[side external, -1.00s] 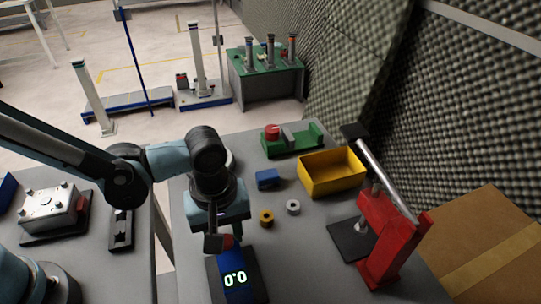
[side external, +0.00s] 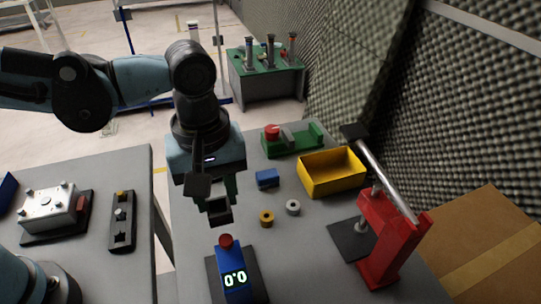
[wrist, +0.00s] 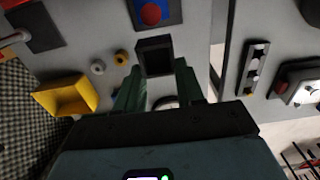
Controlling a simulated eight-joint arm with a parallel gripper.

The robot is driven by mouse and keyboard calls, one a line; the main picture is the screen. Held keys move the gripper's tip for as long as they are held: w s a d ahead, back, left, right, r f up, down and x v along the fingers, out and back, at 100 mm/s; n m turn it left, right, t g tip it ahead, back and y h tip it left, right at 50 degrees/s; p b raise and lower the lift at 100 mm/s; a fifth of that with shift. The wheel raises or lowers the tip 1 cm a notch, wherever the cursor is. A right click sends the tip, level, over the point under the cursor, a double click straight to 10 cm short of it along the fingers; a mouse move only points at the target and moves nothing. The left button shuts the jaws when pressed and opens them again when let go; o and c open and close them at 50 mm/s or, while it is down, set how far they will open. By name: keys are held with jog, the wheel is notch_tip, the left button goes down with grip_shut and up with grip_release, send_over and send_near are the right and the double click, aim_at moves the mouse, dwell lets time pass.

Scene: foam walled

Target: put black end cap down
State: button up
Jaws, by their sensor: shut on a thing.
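The black end cap (wrist: 155,57) is a square, hollow black piece between the green fingertips of my gripper (wrist: 157,76). My gripper is shut on it. In the side external view my gripper (side external: 219,203) points down, with the dark cap (side external: 219,212) at its tips, in the air above the grey table. It is behind and a little left of a blue device with a red button. The far side of the cap is hidden.
The blue device (side external: 234,276) shows a lit display. A yellow ring (side external: 266,218), a grey ring (side external: 293,207), a blue block (side external: 267,179), a yellow bin (side external: 331,177) and a red lever press (side external: 388,240) stand to the right. The left table (side external: 92,258) is separated by a gap.

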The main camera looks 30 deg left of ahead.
notch_tip(320, 180, up, 6)
jog(key=shift+f, duration=0.1)
jog(key=w+a+m, duration=0.3)
jog(key=a+m, duration=0.2)
jog(key=a, duration=0.6)
jog(key=w+a+m, duration=0.3)
jog(key=a+m, duration=0.1)
jog(key=a, duration=0.6)
notch_tip(320, 180, up, 5)
jog(key=s+d+m, duration=0.1)
jog(key=d+m, duration=0.4)
jog(key=d, duration=1.3)
jog(key=s+d+m, duration=0.4)
jog(key=s+d, duration=0.8)
jog(key=d, duration=0.5)
send_over(288, 249)
notch_tip(288, 249, down, 19)
jog(key=shift+r, duration=0.2)
jog(key=shift+f, duration=1.95)
